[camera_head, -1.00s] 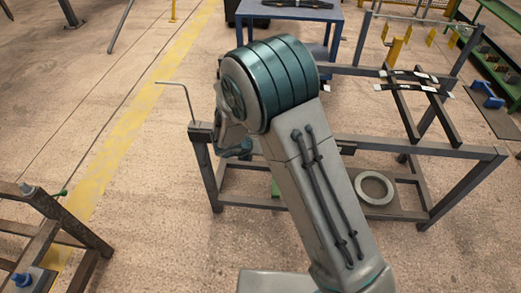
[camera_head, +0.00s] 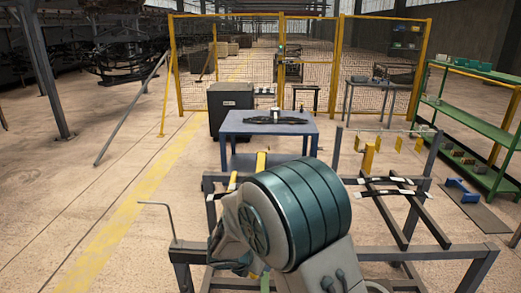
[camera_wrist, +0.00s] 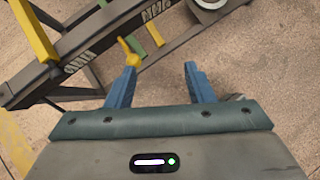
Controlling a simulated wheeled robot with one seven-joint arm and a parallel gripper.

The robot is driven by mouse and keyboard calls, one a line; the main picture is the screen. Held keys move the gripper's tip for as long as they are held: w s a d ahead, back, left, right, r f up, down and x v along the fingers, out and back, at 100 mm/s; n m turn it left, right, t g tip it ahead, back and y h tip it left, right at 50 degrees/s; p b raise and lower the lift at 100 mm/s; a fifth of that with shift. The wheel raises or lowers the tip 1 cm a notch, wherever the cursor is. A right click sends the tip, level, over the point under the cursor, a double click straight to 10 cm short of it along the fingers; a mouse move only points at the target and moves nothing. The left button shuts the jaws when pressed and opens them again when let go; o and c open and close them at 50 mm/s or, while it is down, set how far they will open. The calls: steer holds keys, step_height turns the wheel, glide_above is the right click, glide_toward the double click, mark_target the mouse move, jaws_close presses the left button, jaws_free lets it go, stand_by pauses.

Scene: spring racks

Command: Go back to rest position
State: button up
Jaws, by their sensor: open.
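My gripper (camera_wrist: 160,82) shows in the wrist view with its two blue fingers apart and nothing between them. Beyond its left finger is a dark rack bar with black-and-white taped marks (camera_wrist: 78,62) and a yellow knobbed piece (camera_wrist: 129,50). In the head view my arm is folded in front of the dark metal rack (camera_head: 455,254), and its big teal joint hides part of that rack. The gripper itself is hidden behind my arm there.
Black leaf springs with white tape (camera_head: 390,181) lie on the rack at right. A blue table (camera_head: 268,127) with a dark part on it stands behind. Green shelves (camera_head: 465,112) are at right, and a yellow-framed mesh fence (camera_head: 337,68) is at the back. Open floor lies at left.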

steer(key=s+d+r+m+g, duration=0.3)
steer(key=s+d+r+m, duration=0.7)
steer(key=d+m, duration=0.35)
steer(key=s+d+r+m+y, duration=0.1)
steer(key=s+r+m+y, duration=0.1)
steer(key=s+m, duration=0.5)
steer(key=s+d+r+m+y, duration=0.2)
steer(key=s+r+m, duration=0.1)
steer(key=s+m, duration=0.4)
steer(key=shift+r+m, duration=0.35)
steer(key=shift+m, duration=0.7)
